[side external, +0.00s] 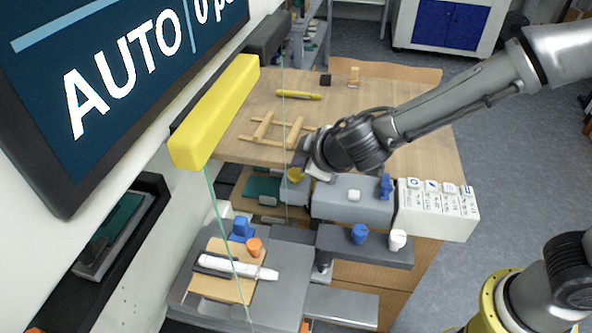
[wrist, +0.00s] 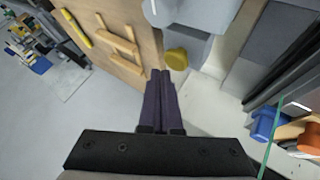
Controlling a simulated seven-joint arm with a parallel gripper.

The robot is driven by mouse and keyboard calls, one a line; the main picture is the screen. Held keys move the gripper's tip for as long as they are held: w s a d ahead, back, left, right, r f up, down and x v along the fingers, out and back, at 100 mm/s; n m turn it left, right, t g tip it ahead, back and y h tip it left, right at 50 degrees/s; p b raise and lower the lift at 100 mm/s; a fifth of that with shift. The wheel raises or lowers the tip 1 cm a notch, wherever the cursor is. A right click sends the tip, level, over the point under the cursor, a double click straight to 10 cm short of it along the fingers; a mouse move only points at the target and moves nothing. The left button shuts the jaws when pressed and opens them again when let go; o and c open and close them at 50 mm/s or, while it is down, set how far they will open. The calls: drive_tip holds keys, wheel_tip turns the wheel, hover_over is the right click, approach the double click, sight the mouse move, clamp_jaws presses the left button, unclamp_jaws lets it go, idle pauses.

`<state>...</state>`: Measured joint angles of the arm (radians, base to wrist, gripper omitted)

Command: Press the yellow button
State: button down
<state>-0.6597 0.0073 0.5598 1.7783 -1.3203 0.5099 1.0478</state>
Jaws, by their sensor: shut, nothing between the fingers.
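The yellow button (side external: 295,174) is a small rounded knob beside the grey block on the machine at the table's edge. It also shows in the wrist view (wrist: 177,59), just above and right of my fingertips. My gripper (wrist: 160,73) is shut and empty, its two dark fingers together and pointing toward the button. In the side view my gripper's end is close beside the button and partly covers that area. I cannot tell whether the fingertips touch it.
A grey block with a white button (side external: 353,196) and a blue knob (side external: 387,187) stands right of the yellow button. A wooden frame (side external: 276,130) and a yellow marker (side external: 298,95) lie on the table. A thin green line crosses the left side, under a yellow bar (side external: 214,110).

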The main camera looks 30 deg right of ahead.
sight(300, 175)
drive_tip(key=shift+f, duration=0.15)
drive_tip(key=shift+f, duration=0.2)
drive_tip(key=shift+f, duration=0.55)
idle(1.3)
drive_tip(key=shift+r, duration=3.45)
idle(2.3)
